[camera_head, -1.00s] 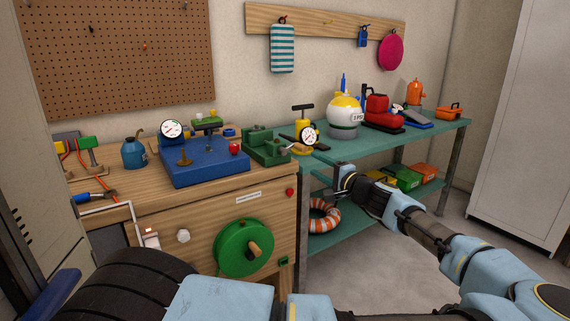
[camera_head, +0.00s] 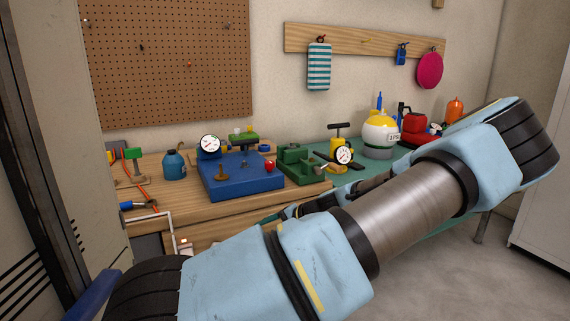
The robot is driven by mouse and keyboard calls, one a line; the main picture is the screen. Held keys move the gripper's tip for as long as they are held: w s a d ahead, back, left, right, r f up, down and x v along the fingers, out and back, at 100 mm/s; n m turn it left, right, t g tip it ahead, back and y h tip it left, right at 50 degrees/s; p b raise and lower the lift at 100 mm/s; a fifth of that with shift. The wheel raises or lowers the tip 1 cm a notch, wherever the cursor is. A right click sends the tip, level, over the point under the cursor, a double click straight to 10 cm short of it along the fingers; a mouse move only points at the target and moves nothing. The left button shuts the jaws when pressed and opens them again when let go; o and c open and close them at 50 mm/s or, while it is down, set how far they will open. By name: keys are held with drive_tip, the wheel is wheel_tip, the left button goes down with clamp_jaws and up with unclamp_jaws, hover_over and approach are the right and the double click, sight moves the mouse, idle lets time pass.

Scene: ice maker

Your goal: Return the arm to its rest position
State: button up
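My arm (camera_head: 410,213) is light blue with dark bands and a bare metal section. It crosses the picture from the lower left to the upper right, close to the camera. Part of my gripper (camera_head: 284,213) shows as dark pieces behind the arm, in front of the bench's right end. The arm links hide much of it. I cannot see whether its fingers are open or shut, and no held object shows.
A wooden workbench (camera_head: 185,210) bears a blue machine (camera_head: 240,176), a green vise (camera_head: 297,164) and a blue can (camera_head: 174,165). A teal table (camera_head: 350,150) bears a yellow pump (camera_head: 341,152), a yellow-white tank (camera_head: 380,137) and red equipment (camera_head: 414,127). Open floor (camera_head: 455,275) shows at lower right.

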drive_tip(key=s+a+n+g+h+p, duration=0.1)
drive_tip(key=s+a+n+g+h, duration=0.3)
drive_tip(key=s, duration=0.5)
drive_tip(key=s+d+r+h+p, duration=0.1)
drive_tip(key=s+r+h, duration=0.2)
drive_tip(key=r, duration=0.4)
drive_tip(key=s+r+n+h+p, duration=0.1)
drive_tip(key=s+r+h, duration=0.2)
drive_tip(key=r, duration=0.5)
drive_tip(key=shift+s+d+t, duration=0.3)
drive_tip(key=shift+s+d, duration=0.1)
drive_tip(key=shift+s, duration=0.45)
drive_tip(key=shift+f, duration=0.1)
drive_tip(key=shift+c, duration=0.3)
